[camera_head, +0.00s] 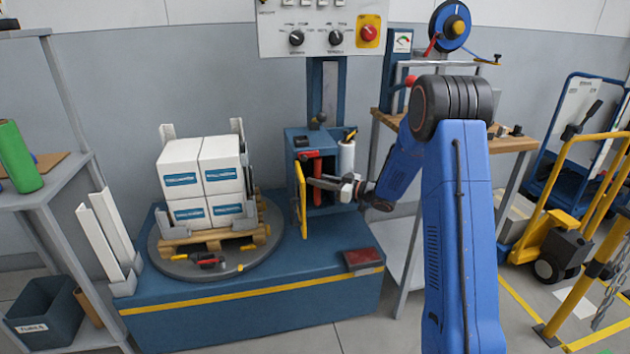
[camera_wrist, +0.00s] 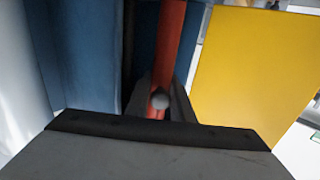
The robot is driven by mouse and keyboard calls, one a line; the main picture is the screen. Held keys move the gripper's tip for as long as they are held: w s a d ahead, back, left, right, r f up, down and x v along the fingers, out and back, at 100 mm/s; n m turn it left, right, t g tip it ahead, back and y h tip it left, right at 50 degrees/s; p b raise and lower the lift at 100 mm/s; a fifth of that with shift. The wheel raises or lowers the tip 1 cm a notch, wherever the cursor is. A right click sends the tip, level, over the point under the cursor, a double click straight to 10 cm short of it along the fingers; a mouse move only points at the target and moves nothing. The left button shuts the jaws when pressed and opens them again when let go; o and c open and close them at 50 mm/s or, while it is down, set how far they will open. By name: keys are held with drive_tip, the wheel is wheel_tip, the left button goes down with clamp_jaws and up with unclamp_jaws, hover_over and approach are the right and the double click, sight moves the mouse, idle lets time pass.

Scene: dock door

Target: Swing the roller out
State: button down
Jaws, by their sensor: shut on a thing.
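The red roller (camera_head: 318,167) stands upright inside the blue carriage (camera_head: 297,140) of the wrapping machine. In the wrist view the red roller (camera_wrist: 171,40) runs up from between my fingers. My gripper (camera_head: 317,182) reaches in from the right and is shut at the roller, with its fingertips (camera_wrist: 161,103) on either side of a small pale round knob (camera_wrist: 159,101) in front of the red. The fingers hide the roller's lower part in the wrist view. The yellow door (camera_head: 301,200) stands open at the carriage's left; it fills the right of the wrist view (camera_wrist: 255,65).
A white film roll (camera_head: 346,158) stands right of the roller. White boxes (camera_head: 203,180) on a pallet (camera_head: 215,238) sit on the turntable (camera_head: 170,267) at the left. A control panel (camera_head: 320,28) hangs above. A bench (camera_head: 515,143) stands at the right.

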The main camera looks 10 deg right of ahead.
drive_tip(key=shift+d+g, duration=0.1)
drive_tip(key=shift+g, duration=0.2)
drive_tip(key=c, duration=1.7)
unclamp_jaws()
drive_tip(key=shift+o, duration=0.2)
